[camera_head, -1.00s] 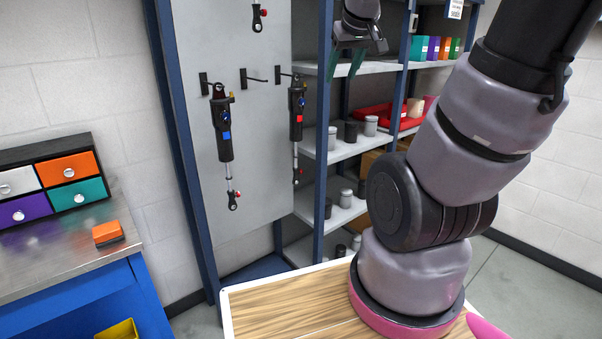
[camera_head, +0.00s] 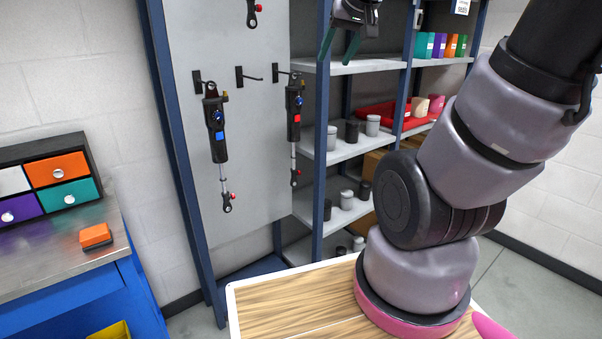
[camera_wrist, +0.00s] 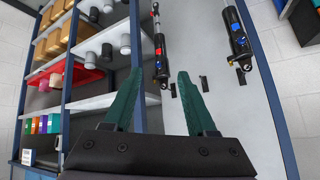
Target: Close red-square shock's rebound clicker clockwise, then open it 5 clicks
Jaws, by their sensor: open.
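The red-square shock (camera_head: 294,115) hangs on the grey panel in the head view, to the right of the blue-square shock (camera_head: 217,130). A small blue knob shows near its top, and its rod points down. In the wrist view the red-square shock (camera_wrist: 161,63) appears upside down between and beyond my fingers, with the blue-square shock (camera_wrist: 237,35) to its right. My gripper (camera_head: 340,48) is open and empty, above and to the right of the red-square shock in the head view, apart from it. Its green fingers also show in the wrist view (camera_wrist: 160,85).
A blue-framed shelf (camera_head: 345,150) with jars, a red tray and colored boxes stands right of the panel (camera_head: 255,190). A bare hook (camera_head: 252,77) sits between the shocks. A workbench (camera_head: 70,250) with drawers and an orange block (camera_head: 95,236) is at left.

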